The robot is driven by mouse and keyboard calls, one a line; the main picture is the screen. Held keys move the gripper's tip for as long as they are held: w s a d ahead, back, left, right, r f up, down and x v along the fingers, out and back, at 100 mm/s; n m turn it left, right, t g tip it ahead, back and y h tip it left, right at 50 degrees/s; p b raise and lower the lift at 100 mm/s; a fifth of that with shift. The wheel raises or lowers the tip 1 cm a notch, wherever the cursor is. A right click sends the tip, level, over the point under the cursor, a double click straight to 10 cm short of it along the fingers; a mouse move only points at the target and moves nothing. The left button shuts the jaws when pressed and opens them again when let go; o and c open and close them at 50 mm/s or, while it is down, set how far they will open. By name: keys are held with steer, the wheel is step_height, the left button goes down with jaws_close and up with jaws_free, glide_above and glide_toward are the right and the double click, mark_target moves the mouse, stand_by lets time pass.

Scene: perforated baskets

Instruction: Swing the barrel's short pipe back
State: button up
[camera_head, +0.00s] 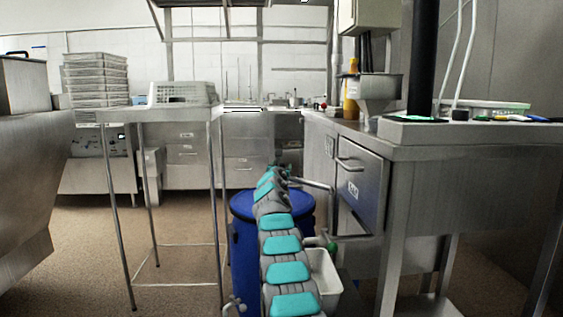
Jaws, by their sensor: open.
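The blue barrel (241,207) stands upright on the floor in the middle, its front largely hidden behind my arm. A thin metal pipe (315,186) shows above the right side of the barrel's lid; it runs to the right and bends down beside the counter. My arm reaches forward over the lid. My gripper (281,170) is at its far end, small and dark, close to the pipe's left end. It is open. I cannot tell whether it touches the pipe, as the arm hides part of that spot.
A steel counter with a drawer (360,187) stands close on the right. A white container (324,282) sits below, right of my arm, near a green-handled fitting (331,243). A steel table (165,112) with a perforated basket (182,93) stands left. Floor farther left is open.

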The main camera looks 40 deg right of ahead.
steer(key=shift+w+d+f, duration=0.15)
steer(key=shift+c, duration=0.4)
jaws_close()
stand_by(1.1)
